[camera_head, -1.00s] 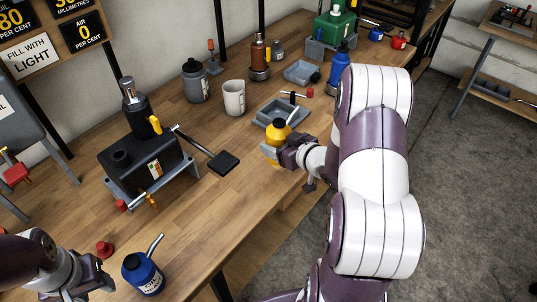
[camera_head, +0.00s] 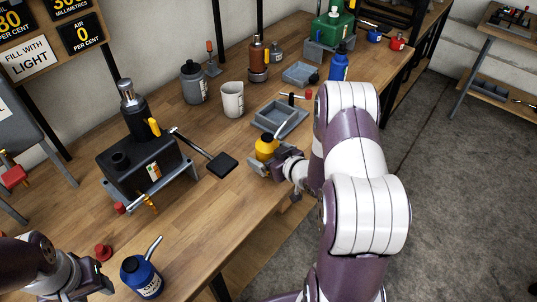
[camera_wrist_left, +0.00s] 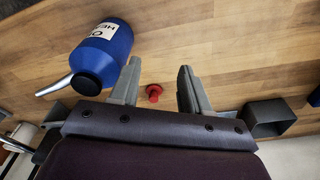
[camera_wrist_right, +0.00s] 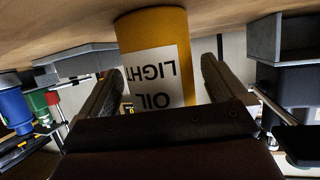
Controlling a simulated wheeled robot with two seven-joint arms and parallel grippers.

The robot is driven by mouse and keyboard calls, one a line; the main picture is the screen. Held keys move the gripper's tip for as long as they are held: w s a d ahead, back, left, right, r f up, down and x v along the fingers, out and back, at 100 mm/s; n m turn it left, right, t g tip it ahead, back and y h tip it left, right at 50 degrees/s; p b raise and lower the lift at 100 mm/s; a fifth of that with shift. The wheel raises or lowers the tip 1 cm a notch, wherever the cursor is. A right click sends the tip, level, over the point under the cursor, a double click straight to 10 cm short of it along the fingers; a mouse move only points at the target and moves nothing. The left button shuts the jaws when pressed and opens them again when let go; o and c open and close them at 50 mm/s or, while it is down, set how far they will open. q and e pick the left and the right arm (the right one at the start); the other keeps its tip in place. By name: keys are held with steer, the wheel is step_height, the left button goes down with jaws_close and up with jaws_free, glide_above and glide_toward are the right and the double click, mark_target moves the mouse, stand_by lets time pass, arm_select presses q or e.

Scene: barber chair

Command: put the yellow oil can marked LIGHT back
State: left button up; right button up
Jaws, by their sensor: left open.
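The yellow oil can marked LIGHT (camera_head: 266,147) is near the bench's front edge. In the right wrist view, the can (camera_wrist_right: 155,50) shows its white label upside down, and its base meets the wood, apparently standing on it. My right gripper (camera_wrist_right: 163,75) has one finger on each side of the can, with narrow gaps showing, so it looks open around it. In the head view the right gripper (camera_head: 272,164) partly covers the can's lower part. My left gripper (camera_wrist_left: 158,80) is open and empty above the bench, beside the blue oil can (camera_wrist_left: 103,52).
A grey tray (camera_head: 290,131) lies just behind the yellow can. A white mug (camera_head: 232,100), a grey can (camera_head: 193,85) and a black tank (camera_head: 140,165) stand on the bench (camera_head: 215,225). A red cap (camera_head: 103,252) lies near the blue can. A sign (camera_head: 29,58) reads FILL WITH LIGHT.

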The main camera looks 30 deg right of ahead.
steer(key=shift+r+p, duration=0.3)
steer(key=shift+r, duration=0.05)
steer(key=v, duration=1.1)
steer(key=s+a+r+m+g+h, duration=0.1)
steer(key=s+a+r+g+h, duration=0.1)
steer(key=s+a+g, duration=0.8)
steer(key=a+g, duration=0.1)
steer(key=a, duration=0.2)
steer(key=shift+a+r+m+g, duration=0.2)
steer(key=shift+r+m+g, duration=0.1)
steer(key=shift+m+g, duration=0.1)
steer(key=shift+w, duration=0.1)
steer(key=shift+a, duration=0.1)
